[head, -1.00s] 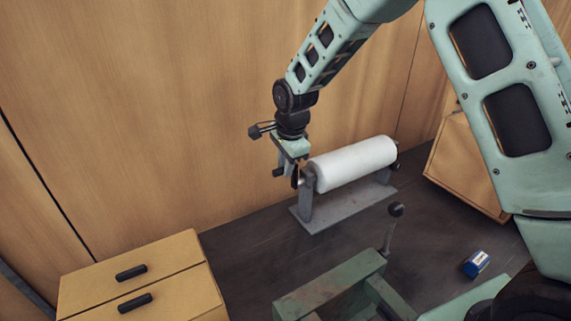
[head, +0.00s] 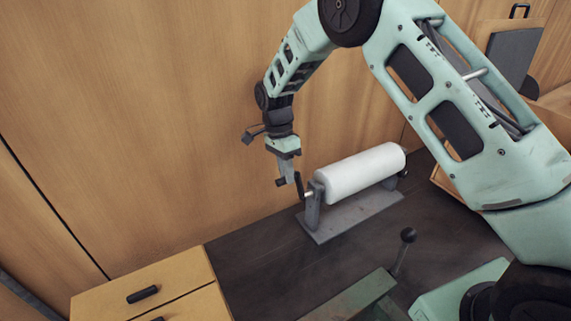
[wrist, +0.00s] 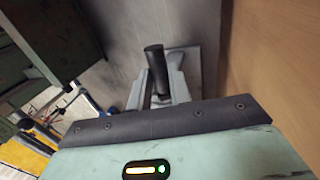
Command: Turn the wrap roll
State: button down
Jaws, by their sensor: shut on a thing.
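The wrap roll (head: 360,173) is a white cylinder lying level on a grey stand (head: 350,218) in the head view. A dark crank arm (head: 300,187) shows at the roll's left end. My gripper (head: 287,181) points down beside that end. It is shut on the crank handle, which is mostly hidden by the fingers in the head view. In the wrist view the black crank handle (wrist: 155,68) stands between my grey fingers (wrist: 161,92). The white roll cannot be made out in the wrist view.
A wooden wall (head: 150,120) rises close behind the stand. A drawer cabinet (head: 185,275) stands at the lower left. A green frame with a knobbed lever (head: 407,236) is in front. Dark floor lies open between cabinet and stand.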

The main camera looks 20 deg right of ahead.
jog(key=shift+w+f+g, duration=0.1)
jog(key=shift+w+g, duration=0.2)
jog(key=c, duration=1.3)
grip_release()
notch_tip(320, 180, up, 10)
jog(key=b, duration=0.4)
